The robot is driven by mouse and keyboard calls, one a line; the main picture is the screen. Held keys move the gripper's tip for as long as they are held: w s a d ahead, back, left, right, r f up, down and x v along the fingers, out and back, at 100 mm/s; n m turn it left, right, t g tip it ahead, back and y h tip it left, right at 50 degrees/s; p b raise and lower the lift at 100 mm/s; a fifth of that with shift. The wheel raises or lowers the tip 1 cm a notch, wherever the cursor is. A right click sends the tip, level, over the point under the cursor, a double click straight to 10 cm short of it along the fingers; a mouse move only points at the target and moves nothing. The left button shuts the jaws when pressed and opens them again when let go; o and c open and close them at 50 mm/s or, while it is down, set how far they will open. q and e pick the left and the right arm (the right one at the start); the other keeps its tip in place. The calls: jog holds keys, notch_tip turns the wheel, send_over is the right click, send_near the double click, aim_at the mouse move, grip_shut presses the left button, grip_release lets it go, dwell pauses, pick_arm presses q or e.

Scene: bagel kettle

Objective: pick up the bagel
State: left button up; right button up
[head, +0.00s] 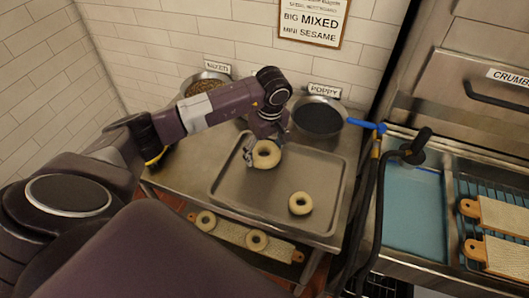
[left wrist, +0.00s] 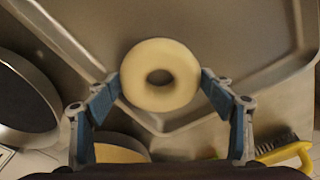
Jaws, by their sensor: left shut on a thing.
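A pale bagel (head: 266,154) is at my left gripper (head: 262,146), above the upper part of the metal tray (head: 230,190). In the left wrist view the bagel (left wrist: 160,75) sits between the two blue-padded fingers of the left gripper (left wrist: 160,90), which are shut on its sides. Its hole faces the camera. A second bagel (head: 300,203) lies on the tray at the lower right. I cannot tell whether the held bagel touches the tray. My right gripper does not show.
A poppy bowl (head: 318,118) stands behind the tray, and a mixed bowl (head: 205,82) at the back left. A lower board (head: 238,234) carries two more bagels. At right are a blue surface (head: 412,210) and wooden-handled boards (head: 500,214).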

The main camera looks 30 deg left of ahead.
pick_arm(q)
notch_tip(320, 180, up, 20)
jog(key=b, duration=0.2)
dwell(0.4)
